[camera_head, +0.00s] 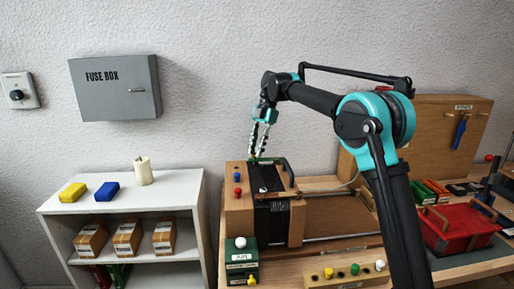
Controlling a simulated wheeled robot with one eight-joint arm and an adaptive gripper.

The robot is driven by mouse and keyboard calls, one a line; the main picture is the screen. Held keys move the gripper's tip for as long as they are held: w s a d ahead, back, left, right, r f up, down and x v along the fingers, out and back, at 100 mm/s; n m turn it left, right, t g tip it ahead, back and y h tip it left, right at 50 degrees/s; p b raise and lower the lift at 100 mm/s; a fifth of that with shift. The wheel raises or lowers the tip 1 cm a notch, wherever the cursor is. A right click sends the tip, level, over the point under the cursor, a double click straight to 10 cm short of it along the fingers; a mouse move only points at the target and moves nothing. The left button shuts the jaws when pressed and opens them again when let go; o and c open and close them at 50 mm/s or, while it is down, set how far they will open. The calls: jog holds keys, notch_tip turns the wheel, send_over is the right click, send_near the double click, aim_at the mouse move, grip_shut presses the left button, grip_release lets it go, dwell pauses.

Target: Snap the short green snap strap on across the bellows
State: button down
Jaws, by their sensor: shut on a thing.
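The black bellows (264,179) sits in a wooden housing on the bench, left of the middle of the view. My gripper (256,155) points down at the far end of the bellows. Its fingers are shut on the short green snap strap (266,160), of which only a small green part shows at the fingertips. The strap is at the far top edge of the bellows. I cannot tell whether either end of it touches a stud.
Red and blue knobs (237,191) stand left of the bellows. A green box with a white knob (241,259) and a wooden peg block (346,275) are in front. A red tray (461,226) lies at right. A white shelf (122,207) stands left of the bench.

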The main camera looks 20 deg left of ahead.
jog(key=shift+s+d+n, duration=0.1)
jog(key=shift+s+n, duration=0.15)
jog(key=shift+n, duration=0.05)
jog(key=c, duration=1.3)
grip_release()
jog(key=shift+c, duration=0.2)
jog(key=v, duration=1.2)
